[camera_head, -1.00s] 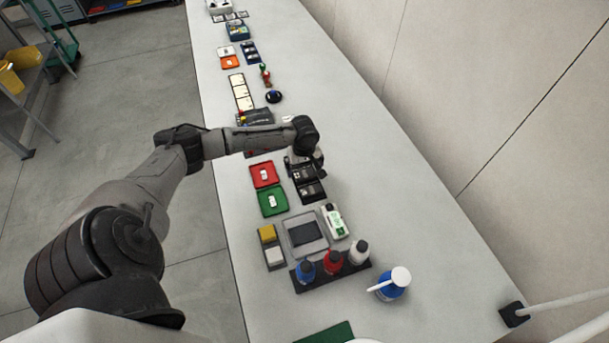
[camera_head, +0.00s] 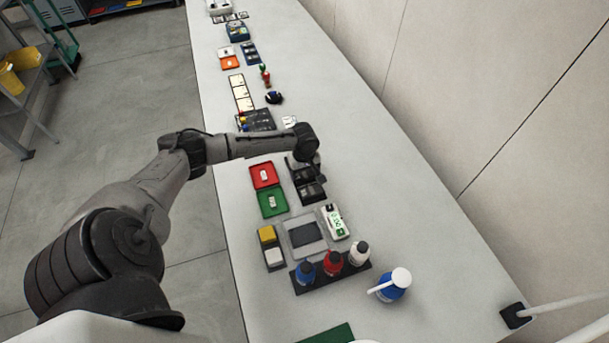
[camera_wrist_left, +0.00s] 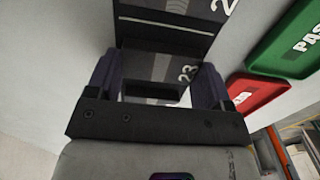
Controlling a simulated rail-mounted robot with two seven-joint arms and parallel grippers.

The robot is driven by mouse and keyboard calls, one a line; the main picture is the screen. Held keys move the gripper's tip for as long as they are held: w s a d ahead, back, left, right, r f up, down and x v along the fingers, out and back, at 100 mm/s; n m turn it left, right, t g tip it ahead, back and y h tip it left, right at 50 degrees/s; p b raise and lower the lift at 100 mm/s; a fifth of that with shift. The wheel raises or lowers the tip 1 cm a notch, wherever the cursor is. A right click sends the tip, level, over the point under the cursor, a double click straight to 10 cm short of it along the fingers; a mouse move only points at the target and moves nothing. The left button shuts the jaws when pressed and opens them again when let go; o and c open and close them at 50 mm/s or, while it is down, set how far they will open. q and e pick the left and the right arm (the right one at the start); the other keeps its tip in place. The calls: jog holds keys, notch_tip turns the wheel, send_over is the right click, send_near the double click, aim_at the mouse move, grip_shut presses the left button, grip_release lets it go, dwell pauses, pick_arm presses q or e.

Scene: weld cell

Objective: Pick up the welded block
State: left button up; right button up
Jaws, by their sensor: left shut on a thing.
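My left gripper (camera_wrist_left: 156,82) is shut on a dark grey block (camera_wrist_left: 158,68) marked 23, with a finger on each side of it. A pale band runs across the block, and its lower part is hidden by the gripper body. A second dark grey piece (camera_wrist_left: 168,22) with a pale band and a partly cut-off number lies just beyond it. In the head view my left gripper (camera_head: 308,163) is over a black two-part tray (camera_head: 311,191), and the wrist hides the block there. I cannot tell whether the block is clear of the tray. My right gripper does not show.
A red tray (camera_head: 257,183) and a green tray (camera_head: 265,210) lie left of the black tray. Nearer are a grey pad (camera_head: 322,247), a green-and-white device (camera_head: 336,222), several bottles in a rack (camera_head: 330,285) and a blue bottle (camera_head: 393,291). The bench is clear toward the wall.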

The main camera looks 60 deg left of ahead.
pick_arm(q)
jog(key=shift+c, duration=1.3)
jog(key=shift+r, duration=0.1)
